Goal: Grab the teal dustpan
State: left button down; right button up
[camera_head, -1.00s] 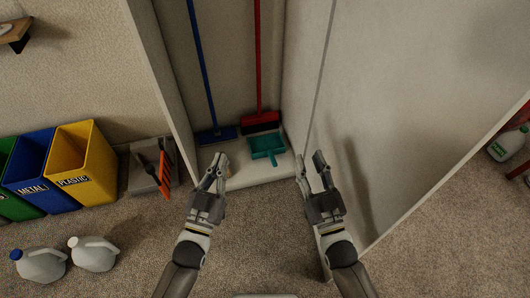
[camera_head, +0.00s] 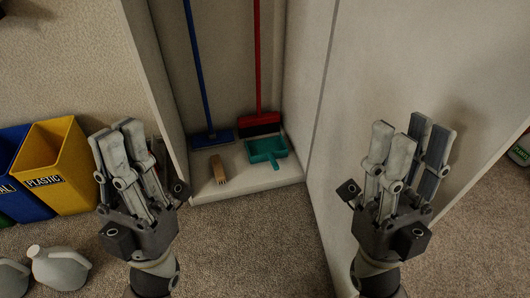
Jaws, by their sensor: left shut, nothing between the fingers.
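The teal dustpan (camera_head: 266,151) lies on the white floor of the open cabinet, near its right inner wall and in front of the red broom (camera_head: 262,118). My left gripper (camera_head: 125,150) is to the left of the cabinet opening, shut and empty. My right gripper (camera_head: 410,145) is to the right of the dustpan, in front of the cabinet's right-hand panel. It is open, with dark pads showing on one finger, and empty. Both grippers are well apart from the dustpan.
A blue broom (camera_head: 210,135) and a small wooden brush (camera_head: 218,168) are left of the dustpan. The cabinet's side panels (camera_head: 165,90) flank the opening. Yellow (camera_head: 55,175) and blue bins and jugs (camera_head: 60,267) stand left. Carpet in front is clear.

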aim_at(271, 148)
jog(key=i+j, duration=0.25)
jog(key=j, duration=0.15)
jog(key=i+j+z, duration=0.1)
jog(key=j, duration=0.25)
jog(key=i+j, duration=0.55)
jog(key=j, duration=0.25)
jog(key=z, duration=0.05)
